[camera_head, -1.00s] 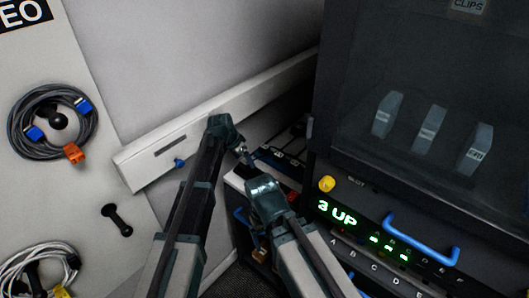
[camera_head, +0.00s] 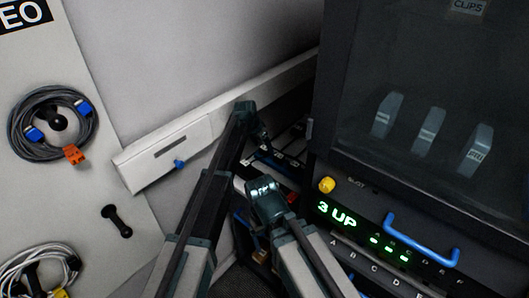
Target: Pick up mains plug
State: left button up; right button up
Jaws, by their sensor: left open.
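My left arm reaches up from the bottom of the picture and bends down at the far end. Its gripper (camera_head: 266,147) is small and dark there, over the gap between the white rail and the black cabinet. I cannot make out a mains plug; the area under the gripper is dark and partly hidden by my arms. My right arm comes up from the bottom centre and ends in a grey joint in front of the gap. Its gripper fingers do not show.
The black cabinet (camera_head: 345,120) with a blue handle (camera_head: 422,243) and yellow knob (camera_head: 326,185) stands at right. A white rail (camera_head: 190,140) with a blue knob (camera_head: 180,164) crosses the middle. A coiled dark cable (camera_head: 25,150) with blue connectors hangs at left, above a white coil (camera_head: 20,262).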

pick_arm(q)
jog(key=shift+b+x, duration=0.65)
jog(key=shift+x, duration=0.15)
jog(key=shift+w+r, duration=0.1)
jog(key=shift+r, duration=0.05)
grip_shut()
jog(key=shift+r+p, duration=0.25)
jog(key=shift+p, duration=0.1)
